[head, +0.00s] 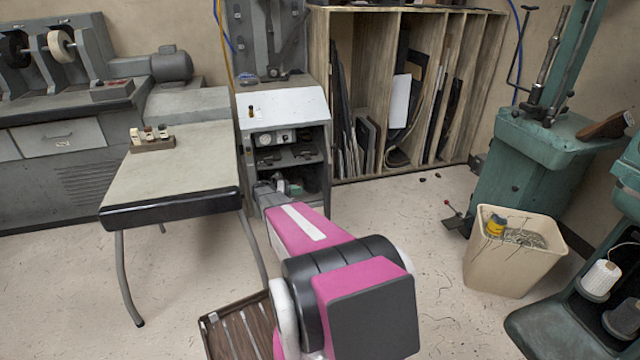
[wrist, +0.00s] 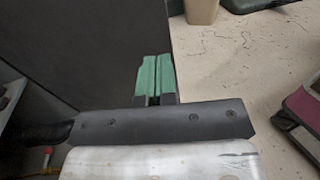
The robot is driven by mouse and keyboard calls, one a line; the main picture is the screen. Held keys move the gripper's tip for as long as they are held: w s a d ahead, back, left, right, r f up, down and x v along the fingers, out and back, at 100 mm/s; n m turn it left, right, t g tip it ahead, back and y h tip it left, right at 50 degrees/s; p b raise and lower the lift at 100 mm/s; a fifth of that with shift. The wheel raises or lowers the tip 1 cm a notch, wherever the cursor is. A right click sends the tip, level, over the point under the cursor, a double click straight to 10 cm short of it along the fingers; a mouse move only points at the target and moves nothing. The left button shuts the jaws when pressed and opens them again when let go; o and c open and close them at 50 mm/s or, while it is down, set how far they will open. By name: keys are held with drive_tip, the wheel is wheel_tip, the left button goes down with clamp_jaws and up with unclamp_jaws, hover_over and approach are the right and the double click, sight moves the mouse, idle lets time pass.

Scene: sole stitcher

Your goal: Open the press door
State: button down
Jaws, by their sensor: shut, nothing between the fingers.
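The press looks to be the grey cabinet with a sloped pale top panel (head: 285,105) at the back centre. Its front shows an open bay with a gauge, and a dark space below. I cannot make out a separate door there. My gripper (head: 296,188) is low in front of the cabinet, partly behind my pink arm. In the wrist view my gripper's green fingers (wrist: 156,76) are together and empty. A large dark panel (wrist: 90,45) fills the left beside the fingers; I cannot tell whether it is the door or whether they touch it.
A table (head: 180,170) with small bottles stands left of the cabinet. A wooden rack (head: 340,100) of sheets stands right of it. A beige bin (head: 510,265) and green machine (head: 530,150) are at right. The floor between is mostly clear.

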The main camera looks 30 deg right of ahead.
drive_tip(key=w+x, duration=0.1)
drive_tip(key=x, duration=1.2)
drive_tip(key=shift+s+d, duration=0.2)
drive_tip(key=shift+d, duration=0.4)
drive_tip(key=s+d+n+t+h, duration=0.1)
drive_tip(key=s+d+n+t, duration=0.1)
drive_tip(key=d, duration=0.9)
drive_tip(key=s+d+n+t, duration=0.3)
drive_tip(key=d+t, duration=0.3)
drive_tip(key=d, duration=0.5)
drive_tip(key=shift+s+h, duration=0.4)
drive_tip(key=s+a, duration=0.2)
drive_tip(key=a, duration=1.1)
drive_tip(key=shift+s+a, duration=0.3)
drive_tip(key=shift+s, duration=0.1)
